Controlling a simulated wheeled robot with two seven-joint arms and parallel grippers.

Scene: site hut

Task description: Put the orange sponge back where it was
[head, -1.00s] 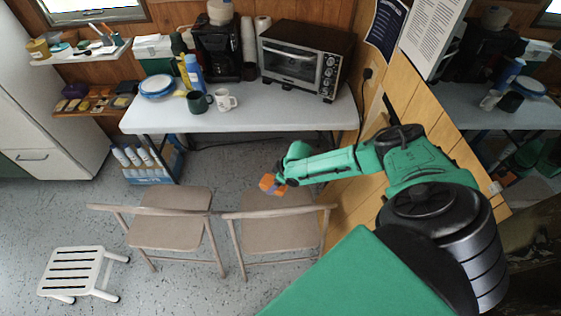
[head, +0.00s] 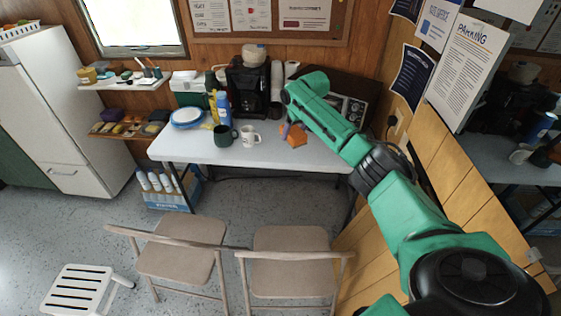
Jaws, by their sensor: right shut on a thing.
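The orange sponge (head: 296,138) is in the jaws of my right gripper (head: 287,131), whose arm comes in from the right. The gripper points down over the right part of the white table (head: 215,155), in front of the toaster oven (head: 352,109). I cannot tell whether the sponge touches the tabletop or is held above it. My arm hides much of the oven. My left gripper is not in view.
A white mug (head: 250,136) and a dark green mug (head: 224,136) stand left of the sponge. Behind them are a coffee maker (head: 247,85) and a blue bottle (head: 224,108). Two folding chairs (head: 290,274) stand in front. Small wall shelves (head: 120,84) hang at left.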

